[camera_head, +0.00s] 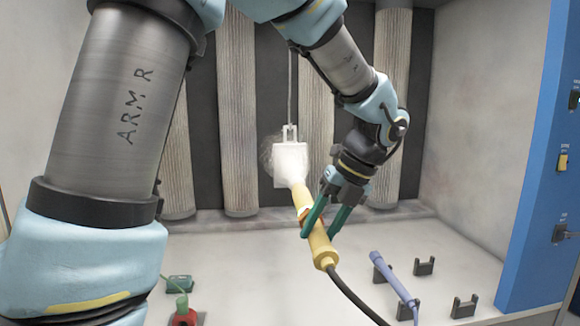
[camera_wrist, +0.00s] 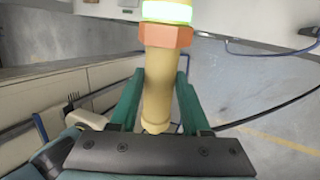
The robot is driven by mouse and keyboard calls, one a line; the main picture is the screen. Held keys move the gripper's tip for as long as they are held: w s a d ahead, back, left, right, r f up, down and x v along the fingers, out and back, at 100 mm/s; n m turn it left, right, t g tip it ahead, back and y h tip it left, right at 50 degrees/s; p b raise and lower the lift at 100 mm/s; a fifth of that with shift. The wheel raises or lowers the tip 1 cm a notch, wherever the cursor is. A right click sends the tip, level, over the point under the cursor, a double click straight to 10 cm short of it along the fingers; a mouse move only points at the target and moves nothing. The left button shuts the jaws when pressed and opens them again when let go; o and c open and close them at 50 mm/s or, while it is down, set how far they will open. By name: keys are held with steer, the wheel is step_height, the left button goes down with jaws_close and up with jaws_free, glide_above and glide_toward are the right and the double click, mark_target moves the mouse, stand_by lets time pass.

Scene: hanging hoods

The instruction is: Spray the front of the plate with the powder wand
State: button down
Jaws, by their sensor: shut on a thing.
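The yellow powder wand (camera_head: 318,242) is held in my gripper (camera_head: 322,214), whose green fingers are shut on it. In the head view the wand tilts up and its tip points at the plate. The white plate (camera_head: 290,163) hangs from a rod and hook in the middle of the hood. A whitish powder cloud surrounds the plate and the wand's tip, hiding part of the plate's face. In the wrist view the wand (camera_wrist: 158,85) lies between both fingers, with an orange collar and a lit green band. The plate cannot be made out there.
A blue-violet wand (camera_head: 392,282) rests on black holders at the lower right, with empty black holders (camera_head: 424,266) nearby. A red device (camera_head: 185,316) stands at the lower left. A black hose (camera_head: 355,298) trails from my wand. A blue control panel (camera_head: 540,190) borders the right.

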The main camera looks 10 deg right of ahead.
steer(key=shift+r, duration=1.3)
steer(key=shift+f+b, duration=0.35)
steer(key=shift+f, duration=2.6)
steer(key=shift+r+p, duration=0.45)
steer(key=shift+r, duration=2.55)
steer(key=shift+f+b, duration=0.45)
steer(key=shift+f, duration=2.6)
steer(key=shift+r+p, duration=0.45)
steer(key=shift+r, duration=2.55)
steer(key=shift+f+b, duration=0.45)
steer(key=shift+f, duration=2.5)
steer(key=shift+r+p, duration=0.45)
steer(key=shift+r, duration=2.55)
steer(key=shift+f+b, duration=0.45)
steer(key=shift+f, duration=2.6)
steer(key=shift+r, duration=0.15)
